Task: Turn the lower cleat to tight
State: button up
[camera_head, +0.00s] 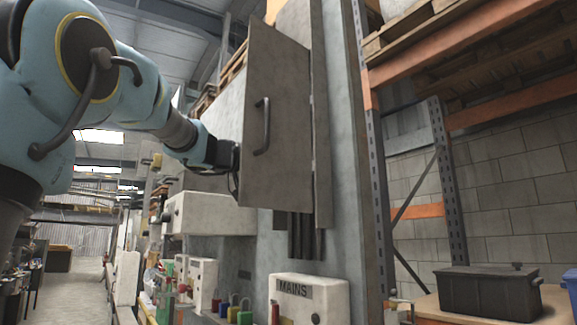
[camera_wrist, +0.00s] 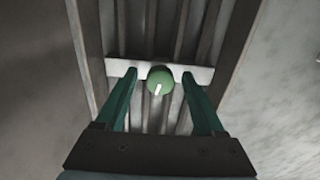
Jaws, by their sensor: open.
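In the wrist view a cleat shows as a pale bar (camera_wrist: 204,75) across several upright dark cables (camera_wrist: 150,38), with a round green knob (camera_wrist: 160,77) at its middle. A white mark on the knob points down. I cannot tell from this view whether it is the lower cleat. My gripper (camera_wrist: 159,74) is open, with one green finger on each side of the knob and gaps between. The fingertips overlap the bar in the picture; contact cannot be told. In the head view my gripper's fingers and the cleat are hidden behind a grey door.
The grey door (camera_head: 287,105) with a dark handle (camera_head: 262,128) stands open beside my wrist. Cable ends (camera_head: 306,238) hang below it. A white MAINS box (camera_head: 318,300), several coloured padlocks (camera_head: 234,309) and a dark toolbox (camera_head: 490,292) are lower down.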

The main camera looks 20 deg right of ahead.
grip_shut()
dwell(0.7)
